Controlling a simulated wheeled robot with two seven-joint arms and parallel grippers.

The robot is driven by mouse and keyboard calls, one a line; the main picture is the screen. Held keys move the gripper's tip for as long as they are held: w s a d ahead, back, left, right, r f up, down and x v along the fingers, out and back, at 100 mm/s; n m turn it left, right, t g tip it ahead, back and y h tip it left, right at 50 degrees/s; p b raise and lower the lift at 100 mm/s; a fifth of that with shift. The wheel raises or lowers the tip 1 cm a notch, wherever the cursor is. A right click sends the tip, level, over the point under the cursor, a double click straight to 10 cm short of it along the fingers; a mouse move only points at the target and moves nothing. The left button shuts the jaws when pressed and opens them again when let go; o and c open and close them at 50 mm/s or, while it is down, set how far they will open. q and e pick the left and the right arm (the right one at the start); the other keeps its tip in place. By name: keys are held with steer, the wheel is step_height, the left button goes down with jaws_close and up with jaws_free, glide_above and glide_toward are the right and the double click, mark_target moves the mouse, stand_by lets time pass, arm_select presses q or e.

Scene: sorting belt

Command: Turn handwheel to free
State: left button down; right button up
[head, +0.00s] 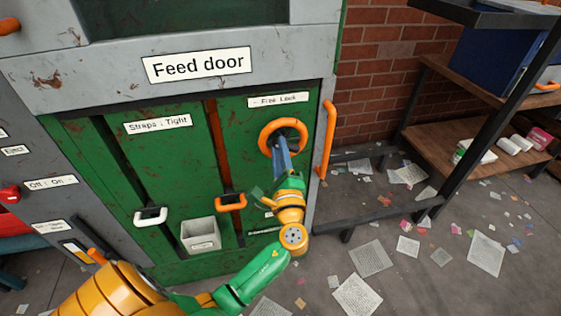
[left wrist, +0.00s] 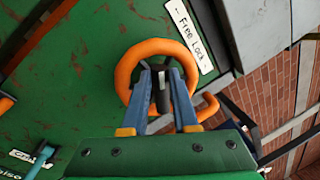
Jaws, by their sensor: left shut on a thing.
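The orange handwheel (head: 264,137) sits on the green feed door (head: 170,170), just below a "Free Lock" label (head: 278,100). In the left wrist view the handwheel (left wrist: 124,76) is a thick orange ring around a dark centre, with the label (left wrist: 190,36) to its upper right. My left gripper (head: 281,143) reaches into the ring from below. In the left wrist view its two blue fingers (left wrist: 161,76) come together on a dark part at the wheel's middle; the exact contact is partly hidden. My right gripper is not in view.
An orange bar handle (head: 327,140) stands close right of the handwheel. White (head: 150,216) and orange (head: 231,202) slot handles and a small grey bin (head: 200,234) are on the door. Papers litter the floor; a shelf (head: 460,140) stands right.

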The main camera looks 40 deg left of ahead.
arm_select(q)
steer(key=shift+f+n+g+y+b, duration=0.25)
steer(key=shift+n+b, duration=0.9)
steer(key=shift+b, duration=0.05)
steer(key=shift+f+n+g+y+b, duration=0.2)
steer(key=shift+n+y+b, duration=0.1)
steer(key=shift+n+b, duration=0.95)
steer(key=shift+f+n+g+y+b, duration=0.25)
steer(key=shift+n+b, duration=0.85)
steer(key=shift+b, duration=0.1)
steer(key=c, duration=0.7)
jaws_free()
steer(key=b+v, duration=0.1)
steer(key=v, duration=0.6)
